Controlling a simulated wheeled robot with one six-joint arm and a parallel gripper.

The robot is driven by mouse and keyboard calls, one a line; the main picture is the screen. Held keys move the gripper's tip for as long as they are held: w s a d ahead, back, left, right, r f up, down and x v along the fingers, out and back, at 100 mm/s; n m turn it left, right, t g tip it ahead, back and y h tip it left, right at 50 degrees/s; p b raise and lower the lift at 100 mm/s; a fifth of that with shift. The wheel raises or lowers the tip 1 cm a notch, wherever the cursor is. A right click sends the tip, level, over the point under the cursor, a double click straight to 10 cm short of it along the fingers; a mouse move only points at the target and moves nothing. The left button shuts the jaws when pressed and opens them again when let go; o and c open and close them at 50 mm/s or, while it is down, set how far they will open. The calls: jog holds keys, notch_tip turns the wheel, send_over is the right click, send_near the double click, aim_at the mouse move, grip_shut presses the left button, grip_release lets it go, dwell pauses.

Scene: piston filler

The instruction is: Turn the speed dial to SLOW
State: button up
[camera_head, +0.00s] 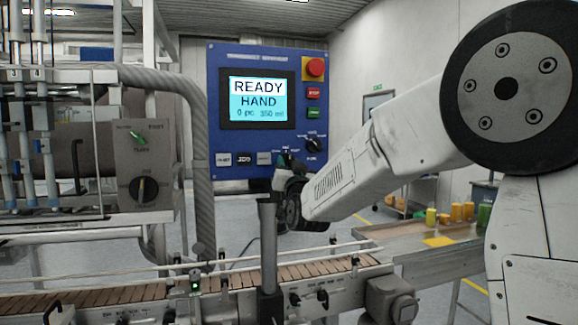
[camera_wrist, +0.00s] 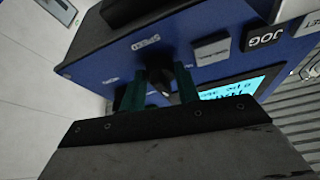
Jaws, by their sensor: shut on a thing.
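A blue control panel (camera_head: 232,62) stands in the middle of the head view. A small black dial (camera_wrist: 160,74) on it shows in the wrist view, between the two dark green fingers of my gripper (camera_wrist: 158,92). The gripper is shut on this dial. A label plate (camera_wrist: 145,42) beside it is too blurred to read. In the head view my gripper (camera_head: 284,164) is at the panel's lower right and hides most of the held dial, so its pointer setting cannot be told. Another black selector (camera_head: 314,145) sits just above and to the right, apart from the gripper.
The panel screen (camera_head: 258,101) reads READY, HAND. A red emergency button (camera_head: 314,67), further buttons and a row of keys including JOG (camera_wrist: 265,38) are near. A grey box (camera_head: 150,165) with two knobs is left. A conveyor (camera_head: 110,298) runs below.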

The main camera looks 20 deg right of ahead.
jog(key=n+y, duration=0.1)
jog(key=n, duration=0.1)
jog(key=n+y, duration=0.1)
jog(key=n, duration=0.1)
jog(key=n+y, duration=0.1)
jog(key=n, duration=0.1)
jog(key=shift+d, duration=0.25)
jog(key=shift+d+n+g+y, duration=0.1)
jog(key=shift+n+g+y, duration=0.15)
jog(key=shift+n+y, duration=0.95)
jog(key=shift+d+n+g+y, duration=0.1)
jog(key=shift+n+g+y, duration=0.25)
jog(key=shift+n, duration=1.65)
jog(key=shift+y, duration=0.25)
jog(key=o, duration=1)
jog(key=shift+s, duration=0.1)
jog(key=v, duration=0.7)
jog(key=shift+s, duration=0.35)
jog(key=shift+f, duration=0.1)
